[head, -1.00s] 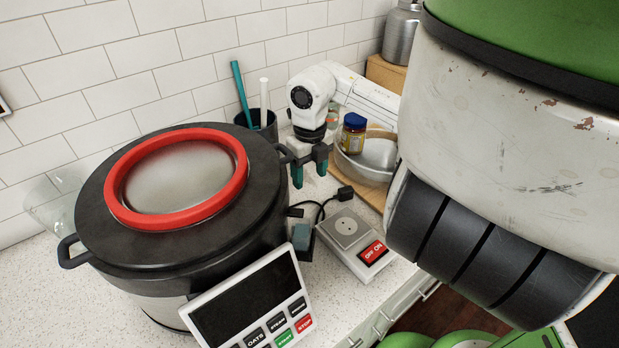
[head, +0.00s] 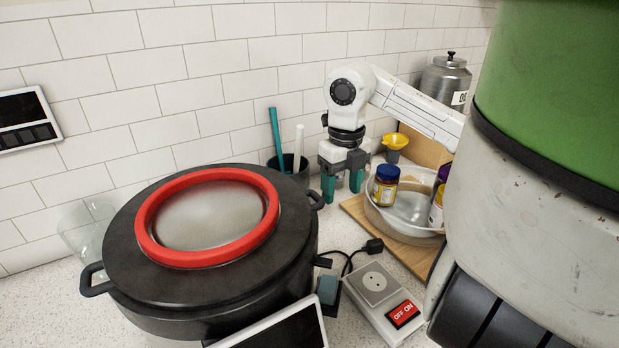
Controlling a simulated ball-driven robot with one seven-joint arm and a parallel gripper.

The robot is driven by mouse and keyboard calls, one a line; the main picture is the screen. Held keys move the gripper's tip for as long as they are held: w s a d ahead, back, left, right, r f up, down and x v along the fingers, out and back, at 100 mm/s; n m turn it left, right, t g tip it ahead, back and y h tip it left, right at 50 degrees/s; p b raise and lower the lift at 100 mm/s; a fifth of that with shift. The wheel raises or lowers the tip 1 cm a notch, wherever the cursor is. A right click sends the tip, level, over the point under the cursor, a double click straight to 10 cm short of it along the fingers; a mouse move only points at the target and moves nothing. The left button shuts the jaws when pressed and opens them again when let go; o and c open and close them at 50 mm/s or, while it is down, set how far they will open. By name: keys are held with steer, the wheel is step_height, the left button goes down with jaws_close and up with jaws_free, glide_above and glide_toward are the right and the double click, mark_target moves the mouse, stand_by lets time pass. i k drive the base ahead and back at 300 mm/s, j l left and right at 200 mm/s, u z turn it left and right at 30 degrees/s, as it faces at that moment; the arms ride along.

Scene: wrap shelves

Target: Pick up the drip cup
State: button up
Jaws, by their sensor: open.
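My gripper (head: 343,184) hangs from my white arm behind the pot, fingers pointing down, teal pads apart and nothing seen held. I cannot tell for sure which thing is the drip cup. A dark cup (head: 287,163) holding a teal stick and a white stick stands left of my gripper, partly hidden by the pot. A small yellow funnel-shaped piece (head: 396,141) shows to the right of my gripper, its lower part grey. Something small shows behind the fingers, too hidden to name.
A large black pot with a red-ringed lid (head: 207,217) fills the front left. A switch box (head: 384,305) with a plug lies in front. A steel canister (head: 445,79) stands at the back.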

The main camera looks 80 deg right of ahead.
mark_target(327, 285)
steer(key=k+j, duration=0.55)
steer(key=j, duration=0.2)
steer(key=k+j, duration=0.6)
steer(key=j, duration=0.1)
